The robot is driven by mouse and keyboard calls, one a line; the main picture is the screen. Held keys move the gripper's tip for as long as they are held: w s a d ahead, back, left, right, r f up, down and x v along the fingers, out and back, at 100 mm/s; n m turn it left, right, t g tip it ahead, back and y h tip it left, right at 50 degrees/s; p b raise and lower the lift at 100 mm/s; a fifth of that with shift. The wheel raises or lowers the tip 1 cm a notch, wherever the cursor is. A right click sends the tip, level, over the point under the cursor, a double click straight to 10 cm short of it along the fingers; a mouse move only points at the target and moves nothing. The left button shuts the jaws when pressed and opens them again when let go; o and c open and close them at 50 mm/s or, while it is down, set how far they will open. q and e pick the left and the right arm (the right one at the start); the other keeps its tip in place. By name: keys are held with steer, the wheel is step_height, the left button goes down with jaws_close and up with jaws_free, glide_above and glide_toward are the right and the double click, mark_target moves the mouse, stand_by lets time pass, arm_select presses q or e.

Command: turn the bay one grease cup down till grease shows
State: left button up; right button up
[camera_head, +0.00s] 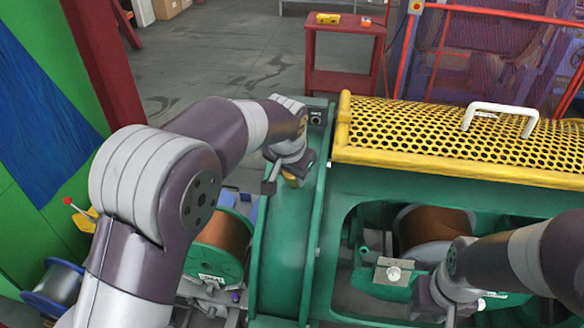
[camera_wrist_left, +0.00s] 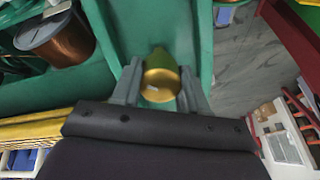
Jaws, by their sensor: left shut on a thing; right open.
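The brass-coloured grease cup (camera_wrist_left: 161,82) sits against the green machine frame in the left wrist view. My left gripper (camera_wrist_left: 160,92) has a finger on each side of it and is shut on it. In the head view the left gripper (camera_head: 287,178) is at the top of the green ring-shaped frame (camera_head: 286,255), and a bit of the yellow cup (camera_head: 292,180) shows below the wrist. I cannot make out any grease. My right gripper (camera_head: 462,306) is low at the right, open, in front of the bay opening, partly cut by the lower edge.
A yellow perforated guard (camera_head: 440,135) with a white handle (camera_head: 500,113) covers the machine at the right. Copper spools sit in the bay (camera_head: 432,226) and at the left (camera_head: 222,240).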

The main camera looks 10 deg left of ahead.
arm_select(q)
steer(key=m+p, duration=0.1)
steer(key=m, duration=0.2)
steer(key=shift+r+m, duration=0.1)
steer(key=shift+m, duration=0.3)
steer(key=m+p, duration=0.1)
steer(key=m, duration=0.2)
steer(key=shift+m+p, duration=0.3)
steer(key=shift+p, duration=0.05)
steer(key=m+p, duration=0.2)
steer(key=m, duration=0.1)
steer(key=shift+r+m, duration=0.15)
steer(key=shift+m, duration=0.15)
steer(key=m+p, duration=0.2)
steer(key=shift+m, duration=0.4)
steer(key=shift+w+r+m+p, duration=0.1)
steer(key=shift+m+p, duration=0.65)
steer(key=shift+m, duration=0.05)
steer(key=m+p, duration=0.7)
steer(key=shift+r+p, duration=0.1)
steer(key=shift+p, duration=0.2)
steer(key=m+p, duration=0.2)
steer(key=m, duration=0.1)
steer(key=shift+w+m+p, duration=0.1)
steer(key=shift+m+p, duration=0.3)
steer(key=shift+f+m+p, duration=0.2)
steer(key=shift+m+p, duration=0.65)
steer(key=shift+m, duration=1.05)
